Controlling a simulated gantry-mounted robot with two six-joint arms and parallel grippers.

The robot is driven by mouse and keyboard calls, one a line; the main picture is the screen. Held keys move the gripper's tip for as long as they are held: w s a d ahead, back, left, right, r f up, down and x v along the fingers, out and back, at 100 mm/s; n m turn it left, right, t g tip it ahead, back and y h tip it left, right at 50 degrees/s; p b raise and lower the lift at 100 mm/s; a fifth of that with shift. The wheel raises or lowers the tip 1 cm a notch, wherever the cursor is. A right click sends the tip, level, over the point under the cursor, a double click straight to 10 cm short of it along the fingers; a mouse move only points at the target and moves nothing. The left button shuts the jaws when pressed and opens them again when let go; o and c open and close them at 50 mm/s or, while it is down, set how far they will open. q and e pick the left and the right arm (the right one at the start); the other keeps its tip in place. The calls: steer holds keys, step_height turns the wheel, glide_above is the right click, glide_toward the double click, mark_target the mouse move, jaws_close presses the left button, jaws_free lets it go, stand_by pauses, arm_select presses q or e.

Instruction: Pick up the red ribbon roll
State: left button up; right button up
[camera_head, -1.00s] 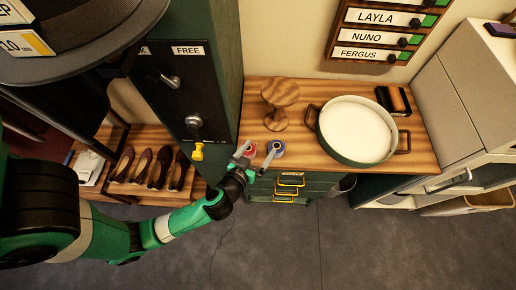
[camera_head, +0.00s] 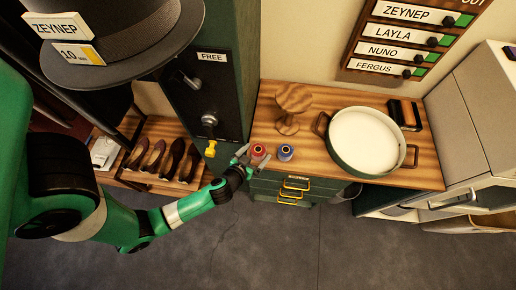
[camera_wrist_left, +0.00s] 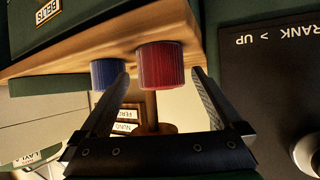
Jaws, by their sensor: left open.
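The red ribbon roll (camera_head: 258,152) stands near the front left edge of the wooden counter, in front of the wooden stand. A blue roll (camera_head: 286,153) stands just to its right. My left gripper (camera_head: 245,158) is at the counter's front edge, close to the red roll on its lower left. In the left wrist view, which is upside down, the open fingers (camera_wrist_left: 162,90) point toward the red roll (camera_wrist_left: 161,66), which shows between them. The blue roll (camera_wrist_left: 105,74) is partly behind one finger there. I cannot tell whether a finger touches the red roll. My right gripper is not in view.
A wooden stand (camera_head: 290,108) and a large pale-filled pot (camera_head: 364,141) occupy the counter (camera_head: 311,161). A dark locker (camera_head: 203,85) with a yellow-tagged key (camera_head: 211,149) rises at the left. Drawers with yellow handles (camera_head: 295,184) are below the counter.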

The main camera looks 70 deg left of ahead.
mark_target(262, 146)
arm_select(q)
steer(key=x, duration=0.5)
steer(key=shift+a+r, duration=0.15)
steer(key=shift+r, duration=0.2)
steer(key=c, duration=1.4)
